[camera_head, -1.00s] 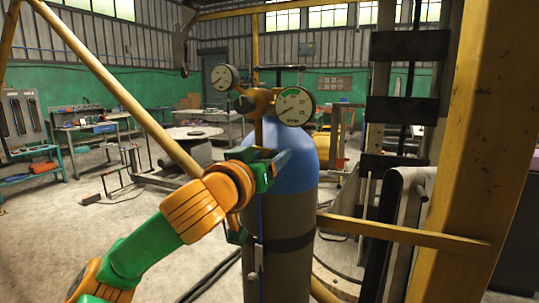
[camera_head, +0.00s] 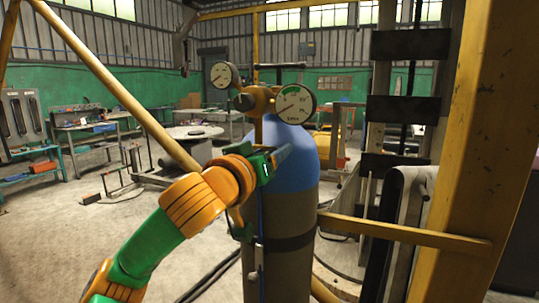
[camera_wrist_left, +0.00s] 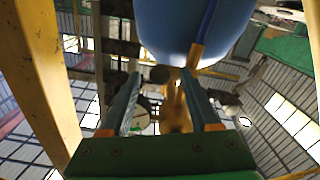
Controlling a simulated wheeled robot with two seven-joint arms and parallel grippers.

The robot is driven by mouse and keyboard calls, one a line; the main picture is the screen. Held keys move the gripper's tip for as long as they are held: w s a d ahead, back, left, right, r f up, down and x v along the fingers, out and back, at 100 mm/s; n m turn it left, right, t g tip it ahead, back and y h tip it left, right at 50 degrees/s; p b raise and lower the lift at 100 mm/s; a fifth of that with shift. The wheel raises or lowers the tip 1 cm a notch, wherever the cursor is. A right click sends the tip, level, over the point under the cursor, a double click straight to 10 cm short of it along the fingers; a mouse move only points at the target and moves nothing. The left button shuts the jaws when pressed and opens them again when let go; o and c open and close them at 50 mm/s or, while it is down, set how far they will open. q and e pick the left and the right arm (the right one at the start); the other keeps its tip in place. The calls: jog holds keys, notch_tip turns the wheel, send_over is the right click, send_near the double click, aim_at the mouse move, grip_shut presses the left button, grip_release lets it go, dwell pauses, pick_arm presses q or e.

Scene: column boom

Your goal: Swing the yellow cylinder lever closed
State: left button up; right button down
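A gas cylinder (camera_head: 278,215) with a blue top stands upright. It carries a brass valve (camera_head: 262,100) with two round gauges (camera_head: 295,103). A narrow yellow bar (camera_head: 258,131), which may be the lever, runs down from the valve behind my left gripper. My left gripper (camera_head: 277,158) is at the cylinder's blue shoulder, below the gauges, and hides part of it. In the left wrist view its fingers (camera_wrist_left: 164,103) are apart, with yellow valve parts (camera_wrist_left: 176,108) showing between and beyond them. I cannot tell whether they touch. My right gripper is not in view.
A slanted yellow pole (camera_head: 115,90) crosses the left. Workbenches (camera_head: 85,130) stand farther back. The floor at left is mostly open.

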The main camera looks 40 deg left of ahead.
pick_arm(q)
jog(key=shift+s, duration=0.15)
jog(key=b+v, duration=0.2)
jog(key=v, duration=0.5)
